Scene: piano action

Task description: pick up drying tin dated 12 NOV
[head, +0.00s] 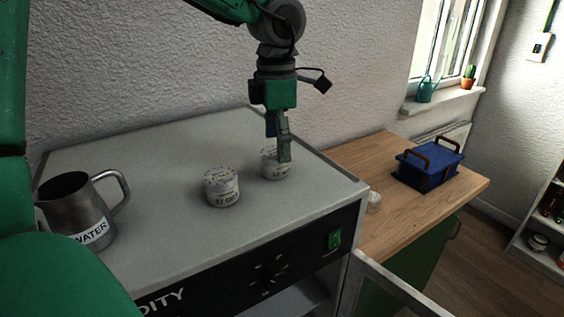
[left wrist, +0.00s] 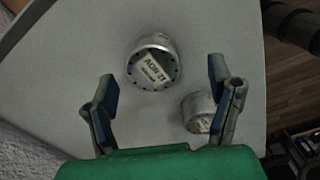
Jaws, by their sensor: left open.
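Two round pale tins with labels stand on the grey cabinet top (head: 150,155). The front tin (head: 222,187) is in full view; its print is too small to read surely. The rear tin (head: 270,168) is partly hidden by my left gripper (head: 281,150), which points down over it. In the left wrist view one tin (left wrist: 152,62) lies beyond the fingertips, its label upside down and unclear. A second tin (left wrist: 199,112) is between the fingers, nearer the right one. My left gripper (left wrist: 164,100) is open and empty. My right gripper is not in view.
A metal jug (head: 75,210) labelled WATER stands at the left of the cabinet top. A small white object (head: 373,201) and a blue box (head: 428,165) with brown handles are on the wooden worktop (head: 370,155). The wall is close behind the tins.

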